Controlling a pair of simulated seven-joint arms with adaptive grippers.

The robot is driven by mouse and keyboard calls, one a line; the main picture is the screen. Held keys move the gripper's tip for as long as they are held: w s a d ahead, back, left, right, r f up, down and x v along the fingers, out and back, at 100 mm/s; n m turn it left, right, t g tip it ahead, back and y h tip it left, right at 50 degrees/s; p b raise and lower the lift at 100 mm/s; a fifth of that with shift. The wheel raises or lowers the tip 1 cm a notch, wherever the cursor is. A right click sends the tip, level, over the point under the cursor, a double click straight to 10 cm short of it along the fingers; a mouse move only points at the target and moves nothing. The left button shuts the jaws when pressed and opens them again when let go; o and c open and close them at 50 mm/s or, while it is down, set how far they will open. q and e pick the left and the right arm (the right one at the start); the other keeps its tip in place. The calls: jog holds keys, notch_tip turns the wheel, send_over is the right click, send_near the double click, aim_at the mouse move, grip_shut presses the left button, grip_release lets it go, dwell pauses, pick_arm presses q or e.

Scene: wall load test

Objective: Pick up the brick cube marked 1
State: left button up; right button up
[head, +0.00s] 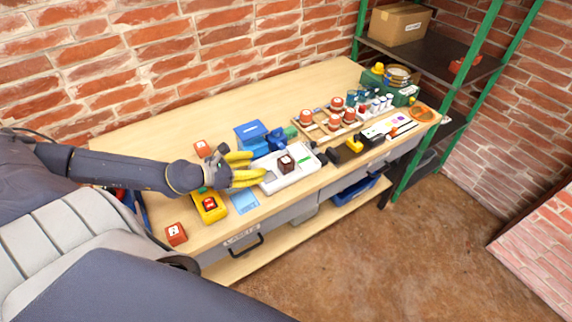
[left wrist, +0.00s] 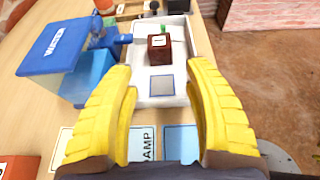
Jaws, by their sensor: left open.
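A dark brown-red cube (head: 286,164) sits on a white tray-like block (head: 272,185) on the workbench. In the left wrist view the cube (left wrist: 159,48) has a white label on top that seems to read 1. My left gripper (head: 256,168), with yellow fingers, is open and empty just left of the cube. In the left wrist view the fingers (left wrist: 160,68) stand wide apart, with the cube beyond their tips and between them. My right gripper does not show.
A blue water box (left wrist: 58,45) stands left of the white block. Redder cubes (head: 176,234) (head: 201,147) lie near the left end, and another sits on a yellow device (head: 209,206). Pots on a wooden tray (head: 318,131) and a green-posted shelf (head: 430,50) are at right.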

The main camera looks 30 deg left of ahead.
aim_at(291, 161)
pick_arm(q)
jog(key=shift+x, duration=7.7)
jog(key=shift+c, duration=0.5)
jog(key=c, duration=1)
